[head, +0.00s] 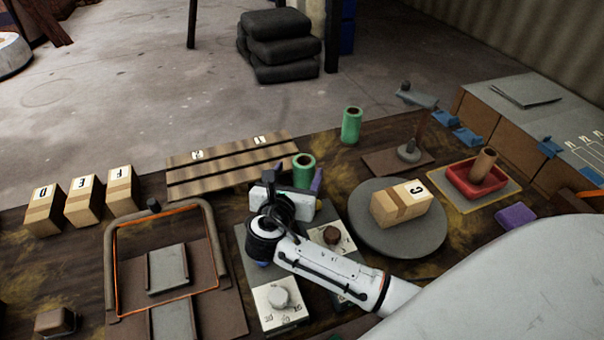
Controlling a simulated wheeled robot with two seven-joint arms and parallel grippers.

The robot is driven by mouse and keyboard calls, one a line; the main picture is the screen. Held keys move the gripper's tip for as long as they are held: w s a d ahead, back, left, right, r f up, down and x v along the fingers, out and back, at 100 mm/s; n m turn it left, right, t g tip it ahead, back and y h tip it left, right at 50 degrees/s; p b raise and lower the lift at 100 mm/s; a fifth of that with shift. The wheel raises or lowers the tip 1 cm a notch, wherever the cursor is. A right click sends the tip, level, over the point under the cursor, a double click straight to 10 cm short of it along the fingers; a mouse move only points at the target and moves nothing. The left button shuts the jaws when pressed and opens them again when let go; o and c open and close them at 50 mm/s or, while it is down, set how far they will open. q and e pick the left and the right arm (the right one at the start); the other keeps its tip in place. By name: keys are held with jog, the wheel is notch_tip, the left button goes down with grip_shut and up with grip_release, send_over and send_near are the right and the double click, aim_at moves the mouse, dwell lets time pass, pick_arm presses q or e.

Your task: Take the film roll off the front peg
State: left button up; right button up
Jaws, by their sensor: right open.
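Two green rolls stand upright on the dark table in the head view. The nearer green roll (304,173) has a dark opening in its top, and its lower part is hidden behind my right gripper. The farther green roll (351,126) stands at the table's back edge. No peg shows clearly. My right gripper (292,183) is open just in front of the nearer roll, its fingers appearing to reach toward either side of it. I cannot tell whether they touch it. My left gripper is not in view.
A round grey plate (431,238) carries a carton marked C (402,204) right of my forearm. A ribbed board (228,168) lies left of the rolls. A red tray (461,182) holds a brown cylinder. An orange-edged frame (108,268) and cartons (84,203) stand left.

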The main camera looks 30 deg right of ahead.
aim_at(302, 167)
jog(key=x, duration=0.5)
jog(key=shift+d+f, duration=0.2)
jog(key=shift+d, duration=0.2)
jog(key=shift+r, duration=0.1)
jog(key=c, duration=1.3)
